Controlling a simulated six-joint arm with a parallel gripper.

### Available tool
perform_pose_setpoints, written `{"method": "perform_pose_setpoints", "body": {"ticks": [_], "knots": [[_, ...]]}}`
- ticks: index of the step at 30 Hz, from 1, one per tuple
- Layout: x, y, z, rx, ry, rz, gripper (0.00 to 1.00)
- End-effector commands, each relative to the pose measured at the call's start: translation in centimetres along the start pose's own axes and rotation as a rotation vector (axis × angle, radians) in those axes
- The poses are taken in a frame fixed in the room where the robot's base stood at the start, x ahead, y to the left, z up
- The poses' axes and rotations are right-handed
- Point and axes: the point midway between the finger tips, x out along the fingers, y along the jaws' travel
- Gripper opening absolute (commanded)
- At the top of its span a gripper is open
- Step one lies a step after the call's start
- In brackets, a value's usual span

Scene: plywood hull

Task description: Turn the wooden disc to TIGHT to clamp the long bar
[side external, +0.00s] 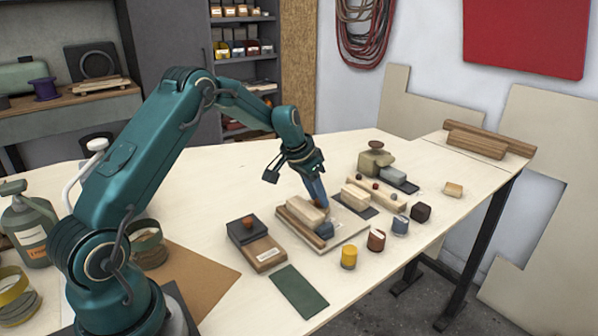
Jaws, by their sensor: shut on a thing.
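My gripper (318,188) points down over the right part of a pale board (337,237) in the middle of the table. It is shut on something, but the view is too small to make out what. A slate-blue length shows below its dark jaws; I cannot tell whether this is finger or held thing. On the board lie a long brown bar (298,226), a cream block (304,210) and a blue-grey block (324,230). A round brown disc (376,145) tops an olive fixture (374,163) farther back, apart from my gripper. No TIGHT marking is readable.
A dark box with a red knob (248,225) and a wooden block (263,252) stand left of the board. A green mat (299,291) lies in front. A yellow cylinder (348,256) and several small pieces stand right. Long timber (489,137) lies at the far end.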

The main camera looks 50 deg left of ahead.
Motion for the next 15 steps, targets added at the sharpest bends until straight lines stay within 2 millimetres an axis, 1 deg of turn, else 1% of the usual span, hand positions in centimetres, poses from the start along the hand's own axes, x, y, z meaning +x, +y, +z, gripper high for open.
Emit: {"method": "perform_pose_setpoints", "body": {"ticks": [8, 15], "knots": [[-0.03, 0.17, 0.03, -0.054, -0.003, -0.022, 0.0], [0.0, 0.35, -0.01, -0.198, -0.003, -0.084, 0.0]]}}
